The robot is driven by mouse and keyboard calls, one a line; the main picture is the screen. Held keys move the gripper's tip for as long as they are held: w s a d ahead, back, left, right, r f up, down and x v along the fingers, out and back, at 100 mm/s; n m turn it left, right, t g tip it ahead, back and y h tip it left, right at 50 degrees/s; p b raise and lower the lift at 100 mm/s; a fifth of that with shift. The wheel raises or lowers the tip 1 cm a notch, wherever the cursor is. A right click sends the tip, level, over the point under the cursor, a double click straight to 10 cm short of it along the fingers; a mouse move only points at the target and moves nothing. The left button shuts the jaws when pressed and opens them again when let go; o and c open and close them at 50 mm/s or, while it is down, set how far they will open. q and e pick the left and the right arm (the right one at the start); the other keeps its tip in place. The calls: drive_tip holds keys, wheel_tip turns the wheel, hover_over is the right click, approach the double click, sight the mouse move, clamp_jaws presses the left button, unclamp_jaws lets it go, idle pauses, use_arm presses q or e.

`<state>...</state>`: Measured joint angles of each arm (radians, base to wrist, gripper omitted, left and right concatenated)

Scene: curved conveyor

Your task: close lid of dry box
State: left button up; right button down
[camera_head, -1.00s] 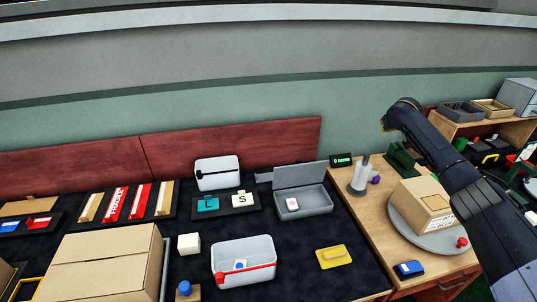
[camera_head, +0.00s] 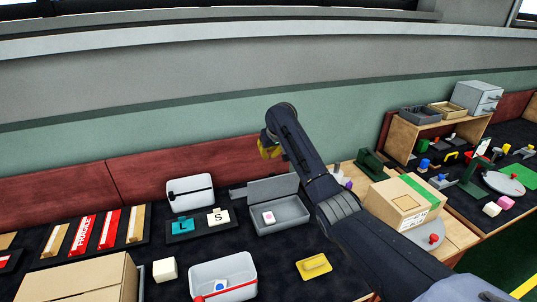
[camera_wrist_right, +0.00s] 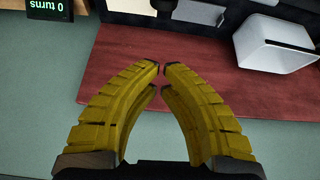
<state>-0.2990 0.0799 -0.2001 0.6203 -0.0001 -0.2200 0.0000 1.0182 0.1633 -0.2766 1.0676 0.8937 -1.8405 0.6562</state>
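A grey box (camera_head: 293,217) stands on the dark table in the head view, its hinged lid (camera_head: 272,189) raised at the back and a small pale block (camera_head: 269,217) inside. A white open bin (camera_head: 224,268) with a red band stands nearer the front. A white rounded box or lid (camera_head: 190,191) with a black latch is upright behind. I cannot tell which is the dry box. My right gripper (camera_head: 268,147) is above and behind the grey lid, touching nothing. In the right wrist view its yellow fingertips (camera_wrist_right: 161,67) nearly meet with nothing between. My left gripper is out of view.
A yellow handled plate (camera_head: 314,266) and white cube (camera_head: 164,269) lie near the front. Lettered blocks (camera_head: 218,217) sit left of the grey box. A carton (camera_head: 402,203) is at right. The red back panel (camera_head: 180,150) borders the table.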

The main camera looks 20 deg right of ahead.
sight(273, 185)
wheel_tip(273, 185, down, 7)
drive_tip(key=shift+s, duration=0.15)
idle(1.2)
drive_tip(key=shift+f, duration=0.1)
drive_tip(key=shift+s+a, duration=0.1)
